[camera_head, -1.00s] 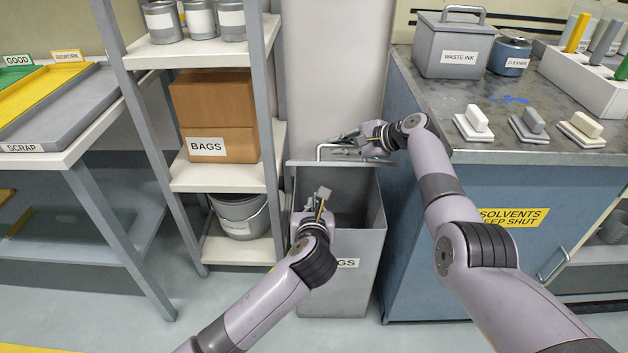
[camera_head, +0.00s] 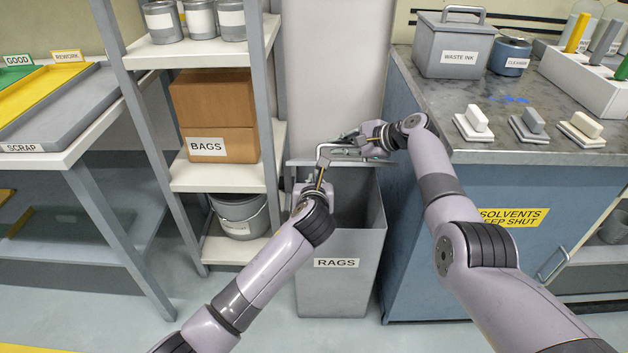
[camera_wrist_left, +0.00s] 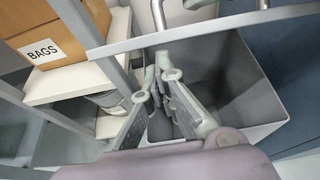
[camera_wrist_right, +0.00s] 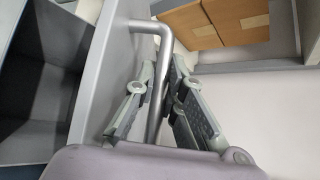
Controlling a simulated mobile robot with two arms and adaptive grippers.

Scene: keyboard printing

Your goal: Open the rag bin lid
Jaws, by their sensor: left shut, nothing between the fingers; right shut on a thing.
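The grey rag bin (camera_head: 340,290) stands on the floor between the shelf and the blue cabinet, its inside visible. Its lid (camera_head: 370,161) is raised and seen nearly edge-on at the back; it also shows in the right wrist view (camera_wrist_right: 103,75). My right gripper (camera_head: 350,142) is shut on the lid's bent-rod handle (camera_wrist_right: 157,95), which lies between its fingers. My left gripper (camera_head: 323,163) is shut and empty in front of the lid edge, above the bin's left side. In the left wrist view its fingers (camera_wrist_left: 168,92) are over the open bin; touching the lid cannot be told.
A shelf (camera_head: 228,174) with a BAGS box (camera_head: 215,110) and a bucket (camera_head: 240,215) stands close on the left. The blue cabinet (camera_head: 430,270) is close on the right. A waste ink box (camera_head: 455,50) and several stamps stand on its top.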

